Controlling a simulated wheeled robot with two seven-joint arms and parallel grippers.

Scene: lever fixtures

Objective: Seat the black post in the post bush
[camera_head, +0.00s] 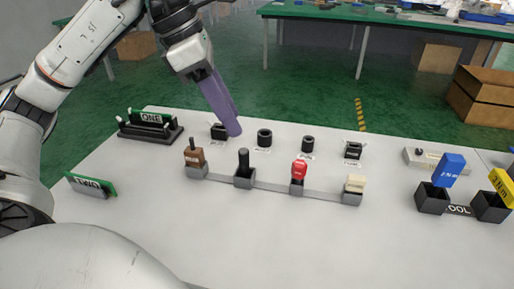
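The black post (244,161) stands upright in a grey holder (244,180), second from the left in the front row of holders. Two black round sockets, a left one (264,137) and a right one (308,143), stand in the row behind. Their labels are too small to read, so I cannot tell which is the post bush. My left gripper (233,130) reaches down from the upper left with its long purple end. Its tip is above and behind the black post, apart from it, and partly covers the leftmost back fixture (217,130). I cannot tell its opening. My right gripper is out of view.
The front row also holds a brown block (193,157), a red knob (299,170) and a cream piece (355,184). Blue (449,169) and yellow (503,186) tools stand in black boxes at right. The front of the white table (300,240) is clear.

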